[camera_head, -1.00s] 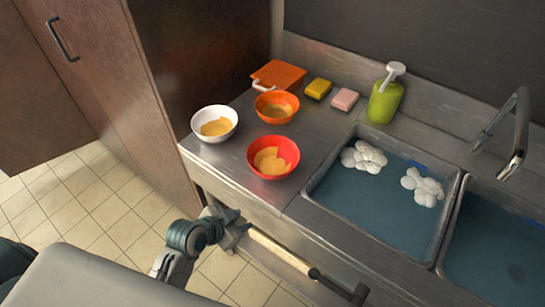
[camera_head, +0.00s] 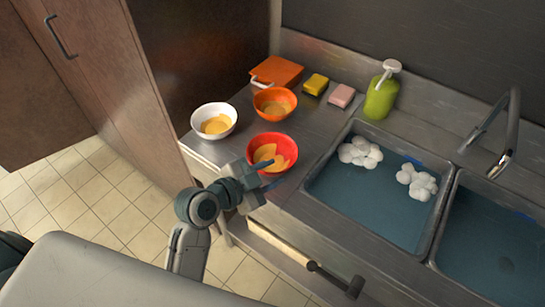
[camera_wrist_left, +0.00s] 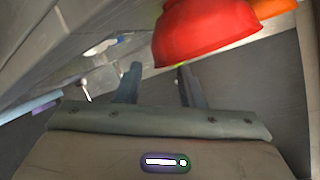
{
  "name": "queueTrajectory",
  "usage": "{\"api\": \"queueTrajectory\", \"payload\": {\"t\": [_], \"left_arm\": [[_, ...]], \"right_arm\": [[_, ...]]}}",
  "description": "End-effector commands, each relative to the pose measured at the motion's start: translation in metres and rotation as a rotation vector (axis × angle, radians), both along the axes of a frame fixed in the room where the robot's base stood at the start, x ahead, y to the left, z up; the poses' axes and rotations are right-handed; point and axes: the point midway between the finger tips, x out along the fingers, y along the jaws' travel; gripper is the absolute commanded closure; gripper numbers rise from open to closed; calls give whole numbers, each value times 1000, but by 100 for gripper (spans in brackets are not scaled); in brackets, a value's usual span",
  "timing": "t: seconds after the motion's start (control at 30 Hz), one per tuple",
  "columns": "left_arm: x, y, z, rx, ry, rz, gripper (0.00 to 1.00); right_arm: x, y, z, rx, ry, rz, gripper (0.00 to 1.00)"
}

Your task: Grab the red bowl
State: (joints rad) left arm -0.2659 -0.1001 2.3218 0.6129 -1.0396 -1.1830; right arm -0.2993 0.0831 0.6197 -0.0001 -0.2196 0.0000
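The red bowl (camera_head: 287,150) stands on the steel counter near its front edge, with yellowish food inside. My left gripper (camera_head: 268,175) is at the bowl's near side, its fingers overlapping the bowl's near rim in the head view. In the left wrist view the red bowl (camera_wrist_left: 207,30) is upper right, beyond the fingers. There the left gripper (camera_wrist_left: 160,82) is open, with nothing between its fingers. Whether a finger touches the bowl cannot be told. My right gripper is not in view.
A white bowl (camera_head: 203,116) and an orange bowl (camera_head: 274,94) stand close to the red one. An orange board (camera_head: 279,70), two sponges (camera_head: 316,84) and a green soap bottle (camera_head: 381,98) are behind. A water-filled sink (camera_head: 360,203) lies right.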

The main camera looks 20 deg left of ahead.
Motion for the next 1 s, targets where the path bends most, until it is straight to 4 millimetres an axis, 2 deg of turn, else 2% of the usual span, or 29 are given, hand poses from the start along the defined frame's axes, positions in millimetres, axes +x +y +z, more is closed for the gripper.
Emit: {"api": "queueTrajectory", "payload": {"t": [0.27,0.4,0.7,0.87,0.9,1.0], "left_arm": [[25,-17,-8,-2,2,0,65],[38,-24,-16,-1,2,1,65],[41,-27,-20,1,1,2,65],[41,-27,-20,1,1,2,96],[41,-27,-20,1,1,2,100],[41,-27,-20,1,1,2,100]], "right_arm": [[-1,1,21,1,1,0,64],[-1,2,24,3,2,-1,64],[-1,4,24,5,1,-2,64],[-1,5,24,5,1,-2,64],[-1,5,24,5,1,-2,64],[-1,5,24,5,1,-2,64]]}}
